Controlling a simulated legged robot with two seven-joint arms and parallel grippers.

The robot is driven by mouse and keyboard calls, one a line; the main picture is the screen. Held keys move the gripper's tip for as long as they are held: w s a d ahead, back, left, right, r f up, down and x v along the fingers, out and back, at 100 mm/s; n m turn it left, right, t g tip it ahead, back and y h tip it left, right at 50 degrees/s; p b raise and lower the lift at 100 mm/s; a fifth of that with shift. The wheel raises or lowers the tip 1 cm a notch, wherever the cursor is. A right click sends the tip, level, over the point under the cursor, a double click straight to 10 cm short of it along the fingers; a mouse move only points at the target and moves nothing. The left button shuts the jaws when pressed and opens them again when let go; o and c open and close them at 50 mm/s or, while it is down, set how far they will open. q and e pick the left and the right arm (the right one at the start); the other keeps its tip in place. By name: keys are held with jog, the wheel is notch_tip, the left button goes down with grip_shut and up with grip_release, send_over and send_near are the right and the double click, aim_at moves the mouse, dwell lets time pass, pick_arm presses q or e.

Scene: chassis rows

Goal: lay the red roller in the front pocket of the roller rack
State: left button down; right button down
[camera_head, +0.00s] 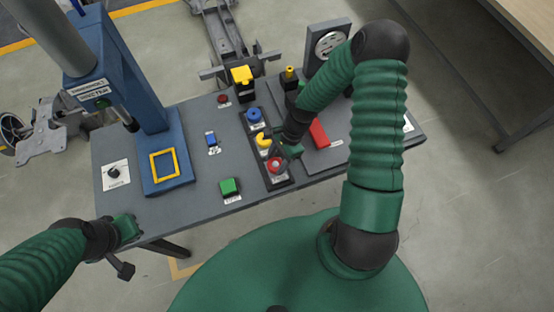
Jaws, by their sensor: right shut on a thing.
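The black roller rack (286,183) lies on the grey table, running from back to front. A blue roller (254,115) is in its back pocket and a yellow roller (263,141) in its middle pocket. The red roller (274,165) shows at the front pocket. My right gripper (284,156) is shut on the red roller, and its fingers and wrist cover part of it. I cannot tell whether the roller touches the pocket floor. My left gripper (128,227) is off the table's front left edge, away from the rack; its jaw opening is unclear.
A blue press (140,95) with a yellow frame (164,163) stands at left. A green button (229,187) and blue switch (211,138) are left of the rack. A red block (319,133) lies right, near my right arm. A dial gauge (329,43) stands behind.

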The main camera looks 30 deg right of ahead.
jog(key=shift+f+b, duration=0.3)
jog(key=shift+f, duration=0.25)
jog(key=c, duration=0.6)
grip_release()
jog(key=shift+d, duration=0.1)
jog(key=v, duration=1.6)
jog(key=shift+d+r, duration=0.2)
jog(key=shift+r, duration=0.2)
jog(key=s+a+r+n+t+h, duration=0.1)
jog(key=a+n, duration=0.2)
jog(key=n, duration=0.3)
jog(key=s+a+r+n+h, duration=0.1)
jog(key=s+a+n, duration=0.1)
jog(key=a+n, duration=0.2)
jog(key=s+a+r+n+t+h, duration=0.1)
jog(key=a+n+h, duration=0.1)
jog(key=n, duration=0.6)
jog(key=shift+s+a+r+t, duration=0.1)
jog(key=shift+a+r+t, duration=0.05)
jog(key=shift+a, duration=0.25)
jog(key=shift+s+a+r+t, duration=0.1)
jog(key=shift+a+r+t, duration=0.05)
jog(key=shift+a, duration=0.25)
